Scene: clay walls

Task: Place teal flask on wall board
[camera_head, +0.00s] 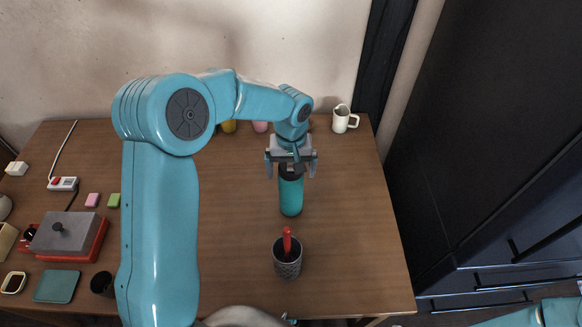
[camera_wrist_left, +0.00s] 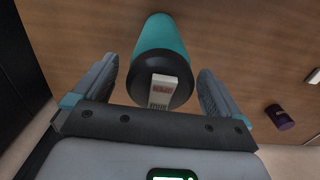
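The teal flask (camera_head: 291,194) stands upright on the wooden table, with a dark lid. My left gripper (camera_head: 291,170) is at the lid, with one finger on each side. In the left wrist view the flask (camera_wrist_left: 163,42) lies between the open fingers (camera_wrist_left: 160,90), with a visible gap on both sides. A small white tag with red and dark marks (camera_wrist_left: 163,91) shows against the lid. My right gripper is out of view; only part of that arm shows at the lower right. I see no wall board.
A grey cup with a red-handled item (camera_head: 287,260) stands in front of the flask. A white pitcher (camera_head: 342,120) is at the back right. A grey box on a red tray (camera_head: 68,236) and small items crowd the left. Dark cabinets (camera_head: 480,150) stand right of the table.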

